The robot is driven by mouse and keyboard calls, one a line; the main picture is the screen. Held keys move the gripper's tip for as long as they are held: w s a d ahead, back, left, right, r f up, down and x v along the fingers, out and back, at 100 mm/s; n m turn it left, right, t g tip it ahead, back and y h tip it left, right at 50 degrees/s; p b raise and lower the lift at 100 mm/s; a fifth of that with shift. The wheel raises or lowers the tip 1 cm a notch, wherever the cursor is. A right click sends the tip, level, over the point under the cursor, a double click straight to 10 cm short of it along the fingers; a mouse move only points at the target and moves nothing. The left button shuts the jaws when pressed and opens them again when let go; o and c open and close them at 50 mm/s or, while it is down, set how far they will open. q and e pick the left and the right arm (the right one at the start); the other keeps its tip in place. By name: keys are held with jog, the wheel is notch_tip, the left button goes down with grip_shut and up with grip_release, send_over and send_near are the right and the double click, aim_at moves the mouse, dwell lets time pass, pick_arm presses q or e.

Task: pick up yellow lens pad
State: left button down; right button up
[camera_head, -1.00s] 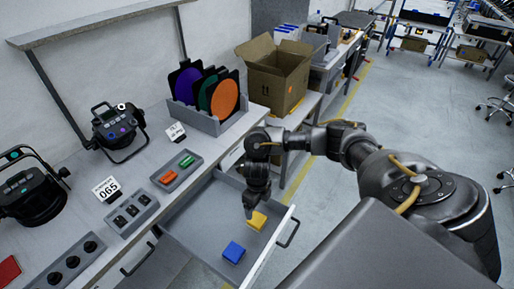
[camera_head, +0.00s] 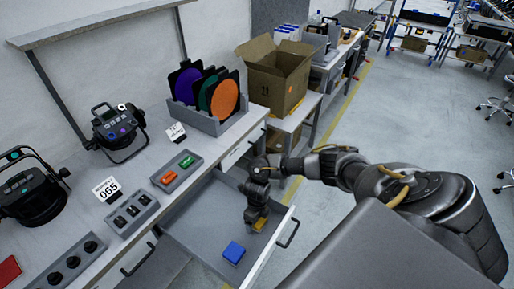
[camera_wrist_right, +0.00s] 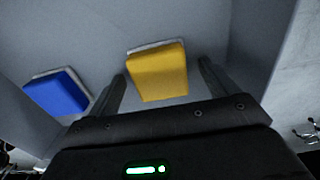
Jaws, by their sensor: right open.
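The yellow lens pad (camera_head: 259,225) lies in the open drawer (camera_head: 207,236), partly hidden by my right gripper in the head view. In the right wrist view the yellow pad (camera_wrist_right: 158,72) shows whole, with a pale edge along its far side. My right gripper (camera_head: 257,222) is over it, pointing down. In the wrist view its two fingers (camera_wrist_right: 160,82) are apart, with the pad showing between them, nearer the middle than either finger. I cannot tell how far the fingertips are above the drawer floor. My left gripper is not in view.
A blue pad (camera_head: 234,252) lies in the same drawer; it shows left of the fingers in the wrist view (camera_wrist_right: 57,92). The drawer's walls surround the gripper. The bench (camera_head: 150,172) holds small trays, stage lights and a rack of coloured discs (camera_head: 205,117). A cardboard box (camera_head: 277,75) stands behind.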

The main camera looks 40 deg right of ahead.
jog(key=shift+f, duration=0.2)
jog(key=c, duration=1.1)
jog(key=shift+r, duration=0.1)
jog(key=shift+w+r, duration=0.1)
jog(key=shift+r, duration=0.45)
jog(key=s+a+r, duration=0.2)
jog(key=a+r, duration=0.2)
jog(key=s+a+r+p, duration=0.1)
jog(key=s+a+r, duration=0.2)
jog(key=r, duration=0.1)
jog(key=s+a+r+p, duration=0.1)
jog(key=s+a+r, duration=0.2)
jog(key=a, duration=0.1)
jog(key=shift+s+a+r, duration=0.15)
jog(key=shift+a+r, duration=0.15)
jog(key=shift+r, duration=0.1)
